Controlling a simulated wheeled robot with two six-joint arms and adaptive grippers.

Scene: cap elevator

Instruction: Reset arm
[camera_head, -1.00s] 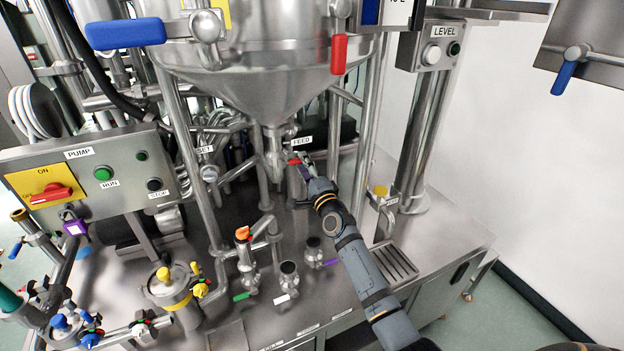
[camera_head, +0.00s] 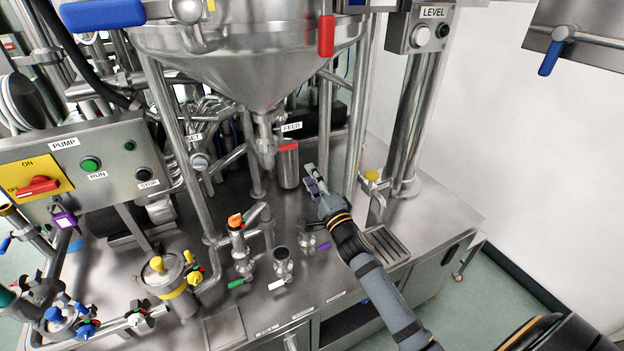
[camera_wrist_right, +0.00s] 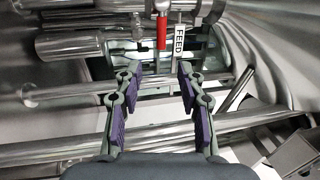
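My right gripper (camera_head: 312,178) stands over the steel bench, to the right of the feed outlet, under the big steel funnel tank (camera_head: 250,65). In the wrist view its two purple-padded fingers (camera_wrist_right: 157,92) are spread with nothing between them. The feed valve's red handle (camera_head: 288,146) lies left of the fingers in the head view, apart from them. The red handle also shows in the wrist view (camera_wrist_right: 162,32), beyond the fingertips, beside the FEED label (camera_wrist_right: 179,40). My left gripper is not in view.
Tank legs (camera_head: 357,125) and a yellow-capped tap (camera_head: 372,176) stand close to my right gripper. Small valves (camera_head: 283,265) stand at the bench front. The pump panel (camera_head: 90,170) is at left, the LEVEL box (camera_head: 418,32) upper right. A drain grate (camera_head: 386,245) lies below my forearm.

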